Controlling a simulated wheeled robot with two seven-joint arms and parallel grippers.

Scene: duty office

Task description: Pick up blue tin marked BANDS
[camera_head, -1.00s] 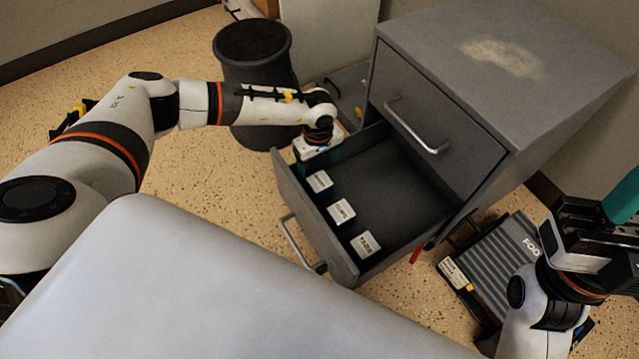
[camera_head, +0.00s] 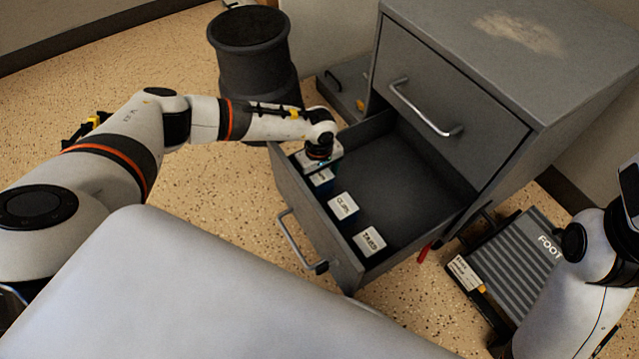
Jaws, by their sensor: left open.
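The grey cabinet's lower drawer (camera_head: 406,190) is pulled out and holds a row of small tins with white labels along its front. The tin nearest my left gripper (camera_head: 321,178) is partly covered by the gripper, and its label is too hidden to read. The middle tin (camera_head: 342,206) seems to read CLIPS; the nearest tin (camera_head: 369,242) has a label I cannot read surely. No BANDS label is readable. My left gripper (camera_head: 320,163) points down into the drawer's far-left end, open, its fingers mostly hidden. My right gripper (camera_head: 629,188) is cut off at the right edge.
The cabinet (camera_head: 480,60) has a shut upper drawer above the open one. A dark bin (camera_head: 250,65) stands behind my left arm. A ribbed foot rest (camera_head: 515,262) lies on the floor at right. The drawer's middle is empty.

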